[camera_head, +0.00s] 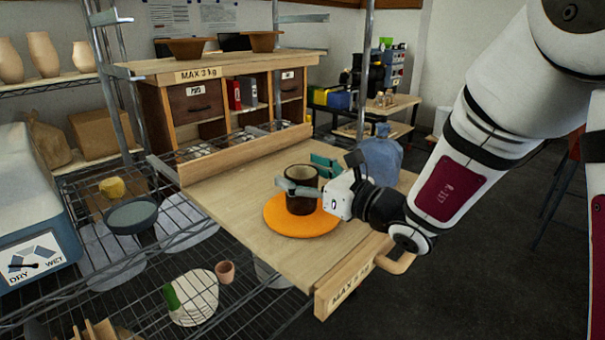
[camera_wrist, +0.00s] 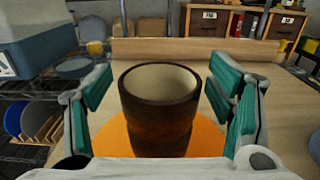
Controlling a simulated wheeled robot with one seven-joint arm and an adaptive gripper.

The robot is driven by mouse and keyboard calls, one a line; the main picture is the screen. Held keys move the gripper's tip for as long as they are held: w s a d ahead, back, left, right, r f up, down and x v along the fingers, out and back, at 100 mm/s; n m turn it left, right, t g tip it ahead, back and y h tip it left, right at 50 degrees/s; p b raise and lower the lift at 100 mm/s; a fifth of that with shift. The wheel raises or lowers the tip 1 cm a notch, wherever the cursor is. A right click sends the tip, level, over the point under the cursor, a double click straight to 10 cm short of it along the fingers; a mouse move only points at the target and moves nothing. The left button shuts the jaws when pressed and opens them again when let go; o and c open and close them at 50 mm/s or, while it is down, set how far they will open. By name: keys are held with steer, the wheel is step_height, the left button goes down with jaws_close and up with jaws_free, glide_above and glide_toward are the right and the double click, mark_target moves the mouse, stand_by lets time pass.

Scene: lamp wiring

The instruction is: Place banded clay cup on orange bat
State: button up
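The banded clay cup (camera_head: 301,200) is dark brown with a pale inside. It stands upright on the orange bat (camera_head: 323,224), a round disc on the pull-out wooden shelf. In the wrist view the cup (camera_wrist: 160,112) is in the middle, with the bat (camera_wrist: 208,138) showing on both sides beneath it. My gripper (camera_head: 308,176) reaches in from the right, one finger on each side of the cup. In the wrist view my gripper (camera_wrist: 160,92) is open, with a gap between each teal pad and the cup. The cup's base is partly hidden by my gripper in the wrist view.
The wooden shelf (camera_head: 235,185) has bare room left of the bat and a raised back board (camera_head: 245,155). A blue bag-like object (camera_head: 380,158) stands behind my wrist. A wire rack (camera_head: 150,270) with a dark bowl (camera_head: 132,214) lies to the left.

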steer(key=shift+r, duration=0.1)
steer(key=shift+r, duration=0.1)
steer(key=p+v, duration=0.1)
steer(key=v, duration=1.1)
steer(key=shift+s, duration=0.1)
